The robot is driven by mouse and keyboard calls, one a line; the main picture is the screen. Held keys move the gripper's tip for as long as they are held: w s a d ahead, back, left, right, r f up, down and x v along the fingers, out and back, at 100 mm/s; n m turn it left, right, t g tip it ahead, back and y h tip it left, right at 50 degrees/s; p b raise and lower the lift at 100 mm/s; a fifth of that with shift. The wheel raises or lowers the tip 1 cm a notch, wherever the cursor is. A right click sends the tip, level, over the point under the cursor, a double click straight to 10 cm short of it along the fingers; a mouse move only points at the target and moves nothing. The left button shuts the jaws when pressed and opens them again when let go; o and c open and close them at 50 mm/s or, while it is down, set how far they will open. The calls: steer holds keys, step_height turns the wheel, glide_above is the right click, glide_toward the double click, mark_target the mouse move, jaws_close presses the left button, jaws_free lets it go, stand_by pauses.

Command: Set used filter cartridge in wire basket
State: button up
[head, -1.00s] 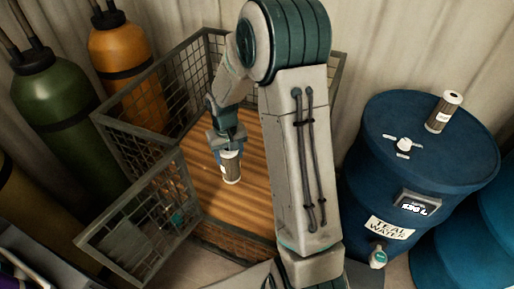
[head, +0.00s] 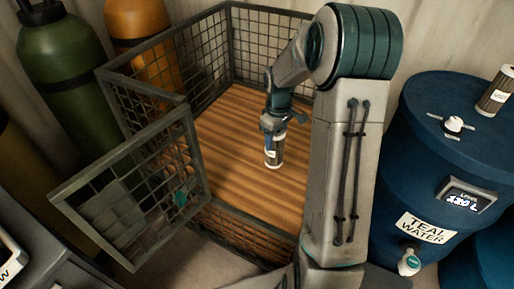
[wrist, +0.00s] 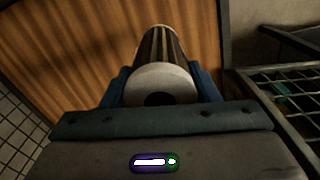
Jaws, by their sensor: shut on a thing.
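A filter cartridge (head: 274,155) with a pale label and dark ribbed side hangs upright from my gripper (head: 275,132). My gripper is shut around its upper end. In the wrist view the cartridge's pale end cap (wrist: 161,83) with a dark centre hole sits between the fingers. The wire basket (head: 232,42) has mesh sides, a wooden floor (head: 225,140) and an open front gate (head: 130,205). The cartridge is over the basket's floor, inside the mesh walls in the picture. I cannot tell how high its lower end is above the floor.
A second similar cartridge (head: 497,92) stands on the blue teal water barrel (head: 425,150) at right. Green (head: 65,60) and orange (head: 137,22) cylinders stand behind the basket's left side. The basket floor around the held cartridge looks bare.

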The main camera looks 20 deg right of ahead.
steer(key=d+f+n+b, duration=0.2)
steer(key=d+f+b, duration=0.1)
steer(key=f+b, duration=0.15)
steer(key=a+f+b, duration=0.3)
steer(key=a+f, duration=0.7)
steer(key=a, duration=0.1)
steer(key=shift+w+a+f+b, duration=0.15)
steer(key=shift+w+f+b, duration=0.05)
steer(key=shift+w+b, duration=0.2)
steer(key=shift+f, duration=0.2)
steer(key=o, duration=1.2)
steer(key=shift+r, duration=0.15)
